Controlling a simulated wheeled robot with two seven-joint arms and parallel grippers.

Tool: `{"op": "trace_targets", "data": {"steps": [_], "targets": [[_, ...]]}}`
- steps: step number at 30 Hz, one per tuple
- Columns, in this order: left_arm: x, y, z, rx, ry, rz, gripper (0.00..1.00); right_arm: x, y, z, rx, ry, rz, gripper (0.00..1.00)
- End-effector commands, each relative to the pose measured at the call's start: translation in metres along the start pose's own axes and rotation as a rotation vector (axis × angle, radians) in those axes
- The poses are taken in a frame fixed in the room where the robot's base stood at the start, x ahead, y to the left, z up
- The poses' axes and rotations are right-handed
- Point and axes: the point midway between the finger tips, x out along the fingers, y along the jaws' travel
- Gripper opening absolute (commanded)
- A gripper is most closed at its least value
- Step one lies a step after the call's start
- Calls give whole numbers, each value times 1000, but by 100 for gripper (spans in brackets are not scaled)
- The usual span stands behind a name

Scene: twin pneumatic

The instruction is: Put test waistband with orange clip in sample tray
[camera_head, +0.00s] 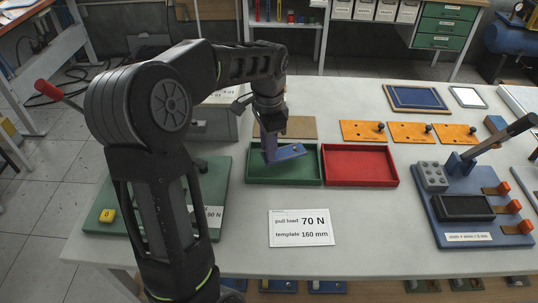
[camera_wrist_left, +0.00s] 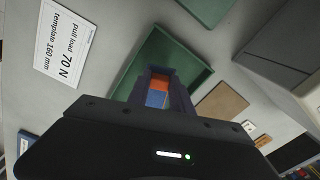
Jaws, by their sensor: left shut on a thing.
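My left gripper (camera_head: 270,150) is over the green tray (camera_head: 251,172), shut on a blue piece (camera_head: 290,152) that juts out to the right above the tray. In the left wrist view, an orange clip (camera_wrist_left: 160,84) and a blue part show between the fingers of the left gripper (camera_wrist_left: 162,92), with the green tray (camera_wrist_left: 189,48) behind them. Much of the held waistband is hidden by the fingers. Whether it touches the tray floor is not clear. A red tray (camera_head: 360,181) stands just right of the green one and looks empty. My right gripper is not in view.
A card (camera_head: 301,228) reading 70 N and 160 mm lies in front of the trays. Several orange plates (camera_head: 363,131) lie behind. A blue fixture with a lever (camera_head: 505,137) stands at the right. A green board (camera_head: 213,175) lies left, partly behind my arm.

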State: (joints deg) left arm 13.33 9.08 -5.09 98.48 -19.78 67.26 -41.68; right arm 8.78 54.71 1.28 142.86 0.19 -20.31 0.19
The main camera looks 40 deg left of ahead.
Motion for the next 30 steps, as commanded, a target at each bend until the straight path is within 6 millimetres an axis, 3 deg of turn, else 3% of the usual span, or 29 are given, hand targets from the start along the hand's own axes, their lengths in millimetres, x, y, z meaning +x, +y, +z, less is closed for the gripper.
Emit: {"op": "trace_targets", "data": {"steps": [6,15,26,27,30], "targets": [[3,0,0,0,0,0,0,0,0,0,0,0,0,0],[36,0,0,-1,1,0,0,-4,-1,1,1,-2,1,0],[41,0,0,0,1,0,0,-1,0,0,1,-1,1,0],[40,0,0,0,1,0,28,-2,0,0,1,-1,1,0],[40,0,0,0,1,0,36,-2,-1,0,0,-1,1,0]]}}
